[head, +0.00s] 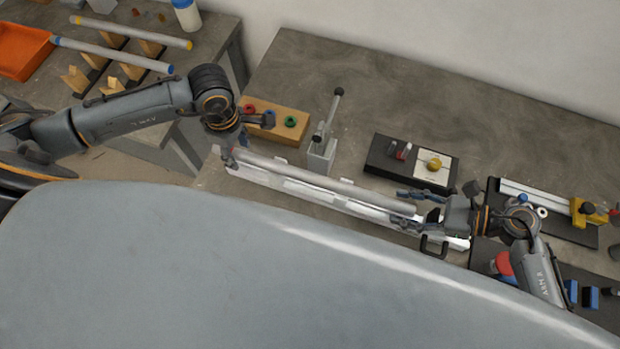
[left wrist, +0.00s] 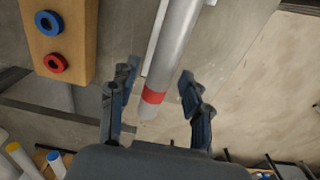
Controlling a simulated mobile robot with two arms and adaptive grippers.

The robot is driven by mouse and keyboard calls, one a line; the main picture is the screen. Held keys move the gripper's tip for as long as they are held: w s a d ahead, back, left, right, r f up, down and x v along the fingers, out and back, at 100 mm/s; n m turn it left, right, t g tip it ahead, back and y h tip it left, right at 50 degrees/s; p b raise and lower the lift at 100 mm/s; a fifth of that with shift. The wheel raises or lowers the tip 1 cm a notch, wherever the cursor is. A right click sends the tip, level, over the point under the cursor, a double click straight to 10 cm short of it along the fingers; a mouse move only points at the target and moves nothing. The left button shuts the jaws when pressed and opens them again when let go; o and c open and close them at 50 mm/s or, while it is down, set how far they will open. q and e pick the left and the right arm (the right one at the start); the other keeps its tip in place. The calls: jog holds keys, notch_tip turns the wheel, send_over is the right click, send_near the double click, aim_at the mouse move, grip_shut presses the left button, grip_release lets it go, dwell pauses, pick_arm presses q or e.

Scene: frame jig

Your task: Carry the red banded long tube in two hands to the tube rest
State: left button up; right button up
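The long grey tube (head: 325,180) lies along a white channel (head: 345,204) near the front of the bench. Its red band (left wrist: 153,96) shows near its end in the left wrist view. My left gripper (head: 232,150) is at the tube's left end; its open fingers (left wrist: 160,92) stand on either side of the tube with gaps. My right gripper (head: 411,207) is at the tube's right end, its fingers apart on both sides of it. The tube rest (head: 75,80), wooden notched blocks on dark bases, stands on the left table with a yellow-ended tube (head: 140,34) and a blue-ended tube (head: 115,55).
A wooden block with coloured rings (head: 272,118), a lever clamp (head: 325,140) and a black fixture (head: 410,160) stand behind the tube. An orange tray (head: 22,50) is at far left. A gap separates the two tables. The back of the bench is clear.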

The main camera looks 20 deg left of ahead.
pick_arm(q)
jog(key=shift+r, duration=0.15)
pick_arm(e)
jog(key=v, duration=1.2)
pick_arm(q)
notch_tip(320, 180, up, 12)
jog(key=shift+f, duration=0.2)
dwell(0.4)
